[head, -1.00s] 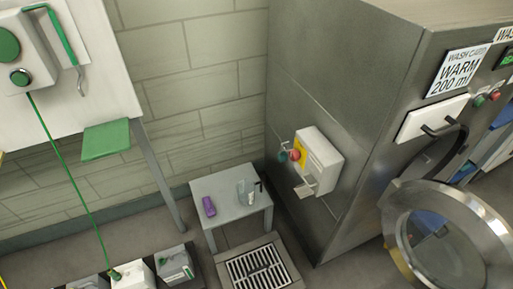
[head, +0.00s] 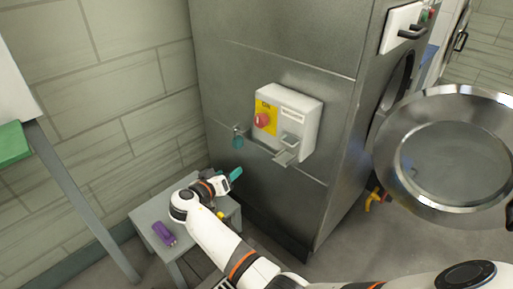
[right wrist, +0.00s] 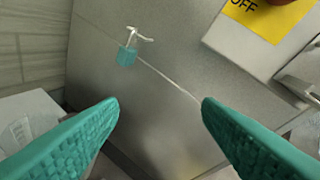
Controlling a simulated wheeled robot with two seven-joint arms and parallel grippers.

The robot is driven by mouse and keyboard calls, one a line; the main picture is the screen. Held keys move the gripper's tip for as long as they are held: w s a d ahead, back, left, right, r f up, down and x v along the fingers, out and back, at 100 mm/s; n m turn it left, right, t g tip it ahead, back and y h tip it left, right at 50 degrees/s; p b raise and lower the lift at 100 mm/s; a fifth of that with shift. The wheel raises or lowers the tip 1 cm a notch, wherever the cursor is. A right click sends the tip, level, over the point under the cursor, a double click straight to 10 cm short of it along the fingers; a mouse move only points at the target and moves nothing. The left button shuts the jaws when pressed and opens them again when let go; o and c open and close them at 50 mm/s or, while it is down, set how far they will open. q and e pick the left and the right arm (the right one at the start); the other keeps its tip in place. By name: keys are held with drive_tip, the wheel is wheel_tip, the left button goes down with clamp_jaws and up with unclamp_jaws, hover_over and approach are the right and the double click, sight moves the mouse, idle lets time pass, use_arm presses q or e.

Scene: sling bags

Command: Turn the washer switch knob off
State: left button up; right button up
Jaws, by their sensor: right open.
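The red washer switch knob (head: 262,120) sits on a yellow plate (head: 267,109) at the left side of a white box (head: 296,118), which is fixed to the washer's metal side. The plate reads "ON" above the knob in the head view. In the right wrist view the plate (right wrist: 270,19) shows "OFF", and the knob is only a cut-off reddish edge at the top. Its exact pointing direction is unclear. My right gripper (head: 236,174) is below and left of the box, apart from it. Its teal fingers (right wrist: 160,115) are open and empty. My left gripper is out of view.
A small teal item (head: 238,140) hangs on a hook left of the box. A grey side table (head: 150,222) with a purple item (head: 164,233) stands below. The open round washer door (head: 445,150) is at right.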

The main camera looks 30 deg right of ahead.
wheel_tip(320, 180, up, 8)
drive_tip(key=m+h+b, duration=0.3)
drive_tip(key=m, duration=0.2)
drive_tip(key=m+g+h+b, duration=0.2)
drive_tip(key=m, duration=0.2)
approach(258, 122)
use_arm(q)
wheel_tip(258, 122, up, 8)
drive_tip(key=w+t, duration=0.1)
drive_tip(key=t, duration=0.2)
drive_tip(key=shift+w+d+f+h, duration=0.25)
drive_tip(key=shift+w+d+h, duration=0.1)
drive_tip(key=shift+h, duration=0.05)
use_arm(e)
drive_tip(key=x, duration=0.9)
drive_tip(key=shift+w+d, duration=0.15)
drive_tip(key=shift+d, duration=0.1)
